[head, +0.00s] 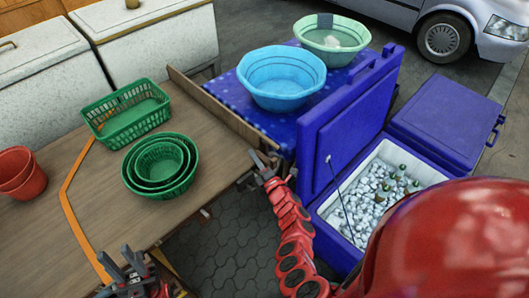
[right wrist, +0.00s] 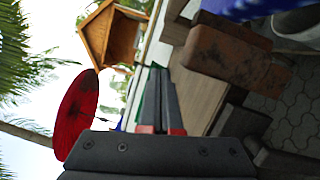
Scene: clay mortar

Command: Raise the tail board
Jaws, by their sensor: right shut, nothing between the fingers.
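The tail board (head: 215,108) is a long, narrow wooden board along the right end of the wooden cart bed (head: 75,235). It stands up from the bed's edge, beside the blue dotted cloth. My right gripper (head: 262,162) is shut and empty near the board's front end; I cannot tell whether it touches it. In the right wrist view its dark fingers (right wrist: 161,105) are together, with a worn brown block (right wrist: 228,55) to their right that I cannot identify for sure. My left gripper (head: 128,268) is over the bed's front edge, its opening unclear.
Green baskets (head: 125,112), nested green bowls (head: 160,167) and red pots (head: 18,172) stand on the bed. A blue basin (head: 281,78) and a pale green one (head: 332,38) sit beyond the board. An open blue cooler (head: 335,135) with ice and bottles is at right.

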